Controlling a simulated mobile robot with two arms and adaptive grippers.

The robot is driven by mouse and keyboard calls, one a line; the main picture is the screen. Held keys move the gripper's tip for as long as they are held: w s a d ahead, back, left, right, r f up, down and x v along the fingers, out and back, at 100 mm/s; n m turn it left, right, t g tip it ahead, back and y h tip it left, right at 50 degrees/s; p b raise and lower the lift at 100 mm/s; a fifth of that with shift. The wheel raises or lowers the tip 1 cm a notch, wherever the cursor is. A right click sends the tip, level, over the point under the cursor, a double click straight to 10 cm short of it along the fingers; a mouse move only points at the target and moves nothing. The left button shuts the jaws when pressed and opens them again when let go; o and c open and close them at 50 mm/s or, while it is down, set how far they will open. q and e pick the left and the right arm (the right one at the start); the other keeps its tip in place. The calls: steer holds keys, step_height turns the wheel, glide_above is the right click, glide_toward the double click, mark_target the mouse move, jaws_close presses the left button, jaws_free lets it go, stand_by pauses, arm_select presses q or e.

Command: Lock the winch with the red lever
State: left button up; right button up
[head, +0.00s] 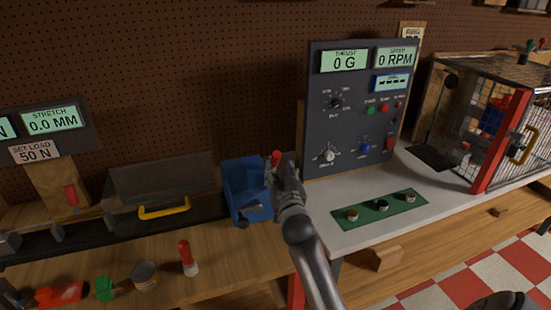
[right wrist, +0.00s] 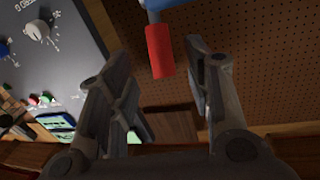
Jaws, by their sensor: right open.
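The blue winch (head: 243,182) stands on the bench left of the control panel, with a small crank at its lower front. Its red lever (head: 277,155) shows at the winch's upper right, just beside my right gripper (head: 284,168). In the right wrist view, the red lever (right wrist: 159,52) hangs from a blue part (right wrist: 165,4) and lies between the spread fingers of my right gripper (right wrist: 163,85). Gaps show on both sides of it. The gripper is open and holds nothing. The gripper hides part of the winch's right side in the head view. My left gripper is not in view.
The grey control panel (head: 358,130) stands close to the right of my gripper. A green strip with several knobs (head: 379,208) lies before it. A wire cage (head: 500,130) is at far right. A clear cover with a yellow handle (head: 165,209) is left of the winch.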

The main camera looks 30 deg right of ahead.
mark_target(276, 162)
steer(key=shift+p+x, duration=0.55)
steer(key=shift+x, duration=2.8)
steer(key=shift+c, duration=0.4)
jaws_close()
